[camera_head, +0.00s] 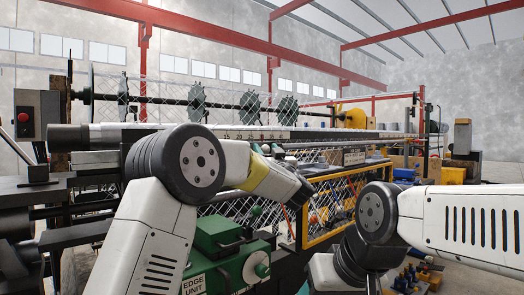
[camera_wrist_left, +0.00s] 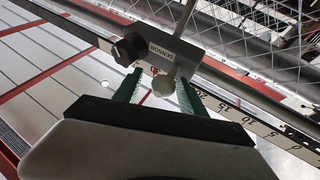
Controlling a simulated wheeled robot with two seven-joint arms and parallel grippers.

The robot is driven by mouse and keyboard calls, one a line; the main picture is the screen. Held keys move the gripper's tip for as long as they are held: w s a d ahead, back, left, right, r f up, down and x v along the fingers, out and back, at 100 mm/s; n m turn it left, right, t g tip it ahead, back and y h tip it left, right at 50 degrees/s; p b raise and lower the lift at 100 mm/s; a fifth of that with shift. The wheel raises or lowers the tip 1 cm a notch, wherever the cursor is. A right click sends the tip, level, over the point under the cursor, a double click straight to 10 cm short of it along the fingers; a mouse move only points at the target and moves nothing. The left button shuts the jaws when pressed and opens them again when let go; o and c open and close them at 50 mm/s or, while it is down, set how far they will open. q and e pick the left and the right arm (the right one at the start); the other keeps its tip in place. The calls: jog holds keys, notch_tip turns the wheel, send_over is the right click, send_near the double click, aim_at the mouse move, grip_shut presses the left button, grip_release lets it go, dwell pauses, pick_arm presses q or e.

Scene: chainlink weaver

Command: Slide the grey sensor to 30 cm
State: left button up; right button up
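The grey sensor (camera_wrist_left: 168,54) is a block lettered SENSOR, with a black knob (camera_wrist_left: 128,50) on its left and a pale rod ending in a round ball (camera_wrist_left: 165,86). My right gripper does not show.
The green edge unit (camera_head: 222,262) stands below my left arm. A yellow-framed mesh guard (camera_head: 345,205) is to the right. Toothed wheels on a shaft (camera_head: 197,98) run above the rail, and wire mesh lies close behind the sensor.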

pick_arm(q)
jog(key=v, duration=0.7)
jog(key=shift+s, duration=0.35)
jog(key=shift+d+f, duration=0.1)
jog(key=shift+f, duration=0.05)
jog(key=s+a+m+g+h, duration=0.45)
jog(key=a+h, duration=0.25)
jog(key=h, duration=0.3)
jog(key=s+a+f+g+y, duration=0.1)
jog(key=s+a+f+g, duration=0.2)
jog(key=s+a+f, duration=0.3)
jog(key=s+a+f+n+g+y, duration=0.1)
jog(key=s+a+f+g, duration=0.3)
jog(key=s, duration=1)
jog(key=s+a+f+g, duration=0.4)
jog(key=s+a+f, duration=0.4)
jog(key=s+f, duration=0.2)
jog(key=shift+s+f+y, duration=0.35)
jog(key=shift+f+y, duration=0.05)
jog(key=shift+f, duration=0.55)
